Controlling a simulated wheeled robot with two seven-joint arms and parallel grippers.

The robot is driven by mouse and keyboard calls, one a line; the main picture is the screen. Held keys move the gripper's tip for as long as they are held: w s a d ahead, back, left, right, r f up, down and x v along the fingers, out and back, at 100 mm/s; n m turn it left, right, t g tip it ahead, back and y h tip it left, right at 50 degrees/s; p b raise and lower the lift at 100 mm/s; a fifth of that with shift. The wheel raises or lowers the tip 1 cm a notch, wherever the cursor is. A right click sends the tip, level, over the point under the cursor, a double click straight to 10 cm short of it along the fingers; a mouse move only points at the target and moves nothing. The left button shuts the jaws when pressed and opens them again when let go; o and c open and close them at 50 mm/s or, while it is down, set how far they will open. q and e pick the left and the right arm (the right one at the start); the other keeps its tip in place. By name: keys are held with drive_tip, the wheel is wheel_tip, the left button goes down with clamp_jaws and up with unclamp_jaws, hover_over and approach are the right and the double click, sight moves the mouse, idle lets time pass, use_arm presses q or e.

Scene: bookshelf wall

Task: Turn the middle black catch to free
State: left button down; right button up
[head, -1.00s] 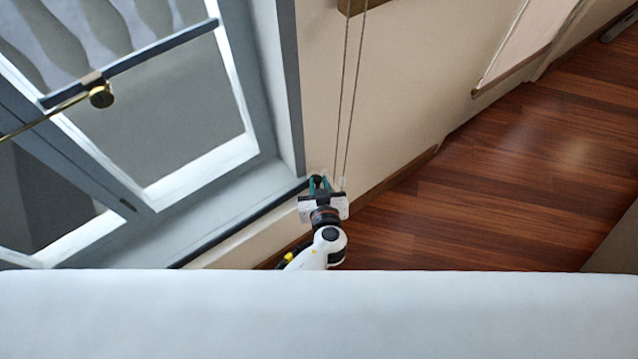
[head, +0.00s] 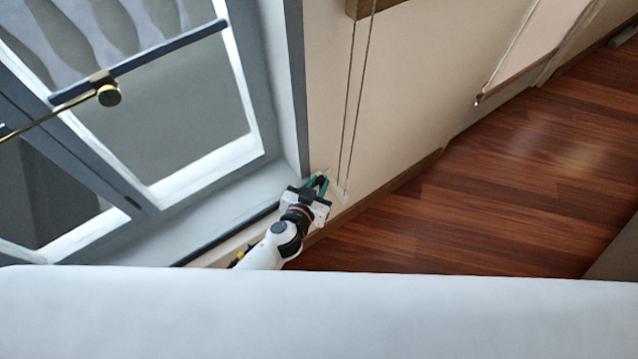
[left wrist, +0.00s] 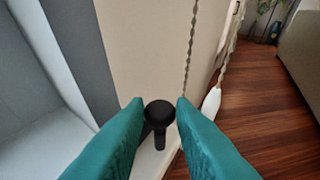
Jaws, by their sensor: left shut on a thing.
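The black catch (left wrist: 159,114) shows in the left wrist view as a round knob with a short black arm pointing down, on a pale ledge beside the wall corner. My left gripper (left wrist: 160,106) has its teal fingers shut on the knob, one on each side. In the head view my left gripper (head: 318,182) is at the right end of the window sill, and its fingers hide most of the catch there. Only one catch is clearly visible. My right gripper is not in view.
A twisted cord with a white pull (left wrist: 211,102) hangs close to the right finger. In the head view the cords (head: 354,110) hang along the wall. The grey window frame (head: 297,90) rises at left. Wood floor (head: 480,200) lies open at right.

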use_arm(q)
drive_tip(key=shift+h, duration=0.3)
drive_tip(key=c, duration=1.3)
unclamp_jaws()
